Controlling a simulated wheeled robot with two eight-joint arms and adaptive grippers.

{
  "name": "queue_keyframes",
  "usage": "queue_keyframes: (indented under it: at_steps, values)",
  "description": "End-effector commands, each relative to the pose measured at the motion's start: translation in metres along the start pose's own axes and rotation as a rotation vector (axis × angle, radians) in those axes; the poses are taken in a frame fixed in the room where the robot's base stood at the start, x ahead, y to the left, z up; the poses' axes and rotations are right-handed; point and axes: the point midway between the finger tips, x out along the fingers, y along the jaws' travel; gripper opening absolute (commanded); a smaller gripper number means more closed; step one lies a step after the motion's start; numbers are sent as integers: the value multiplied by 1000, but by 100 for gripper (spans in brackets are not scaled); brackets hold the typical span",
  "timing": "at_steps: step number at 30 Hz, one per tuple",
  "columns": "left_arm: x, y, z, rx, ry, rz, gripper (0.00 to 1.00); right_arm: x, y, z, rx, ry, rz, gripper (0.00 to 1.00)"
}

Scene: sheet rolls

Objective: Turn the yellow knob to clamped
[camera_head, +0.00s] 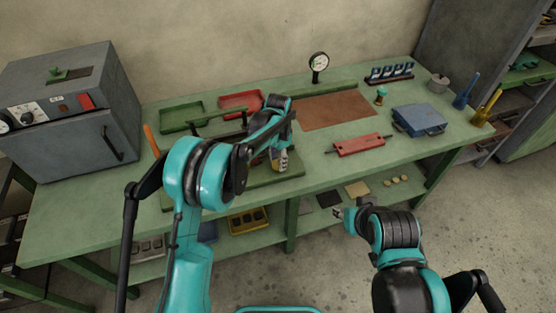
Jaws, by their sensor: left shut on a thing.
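A green sheet-roll machine stands on the green bench, left of centre, with its base (291,179) showing under my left arm. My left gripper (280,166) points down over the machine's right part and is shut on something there. A small yellowish patch shows at its fingers. I take this for the yellow knob, but the fingers and wrist hide most of it, so its setting cannot be read. My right gripper (340,213) is low in front of the bench, away from the machine. Its fingers are too small to tell whether they are open.
The bench (75,215) also bears a grey oven (70,120), a green tray (181,115), a red tray (240,101), a dial gauge (319,62), a brown mat (337,111), a red bar tool (359,145) and a blue case (419,120). Bare bench lies right of the machine.

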Motion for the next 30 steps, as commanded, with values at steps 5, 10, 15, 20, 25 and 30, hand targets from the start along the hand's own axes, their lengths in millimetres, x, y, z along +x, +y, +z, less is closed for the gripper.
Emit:
queue_keyframes:
  at_steps: [5,10,15,20,25,30]
  values:
    - [0,0,0,1,0,1,7,0,0,0,0,0,0,40]
    - [0,0,0,1,0,1,51,0,0,0,0,0,0,40]
    - [0,0,0,0,0,0,56,0,0,0,0,0,0,40]
    - [-1,0,0,0,0,0,56,0,0,0,0,0,0,40]
    - [-17,0,0,0,0,0,56,0,0,0,0,0,0,40]
    - [-54,0,0,0,0,0,56,0,0,0,0,0,0,40]
